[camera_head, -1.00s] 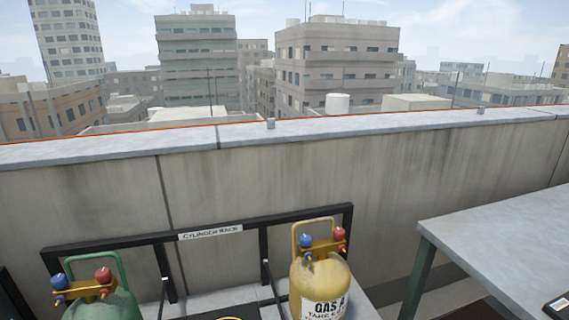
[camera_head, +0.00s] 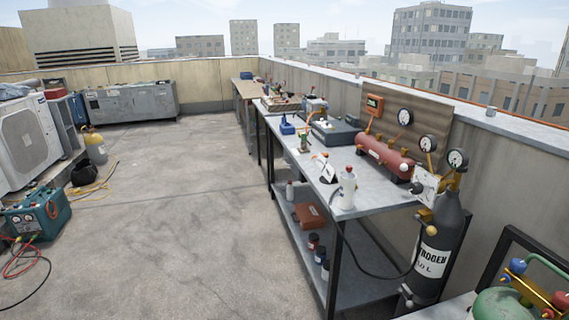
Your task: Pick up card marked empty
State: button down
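I cannot make out a card marked empty in this view. My gripper is not in view. The green cylinder (camera_head: 500,304) is cut off at the lower right, with a blue and a red knob on its brass fitting. A dark nitrogen cylinder (camera_head: 440,252) stands upright at the end of the long workbench (camera_head: 375,197). A small white and orange item (camera_head: 326,168) is on the bench, too small to identify.
The bench holds a white bottle (camera_head: 347,188), a red tank (camera_head: 385,158), gauges (camera_head: 405,117) and a dark case (camera_head: 335,132). The concrete floor (camera_head: 170,210) between is largely clear.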

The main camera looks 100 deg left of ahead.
aim_at(321, 161)
jog(key=u, duration=0.55)
jog(key=i, duration=0.1)
jog(key=u, duration=4.15)
jog(key=i, duration=1.4)
jog(key=z, duration=0.05)
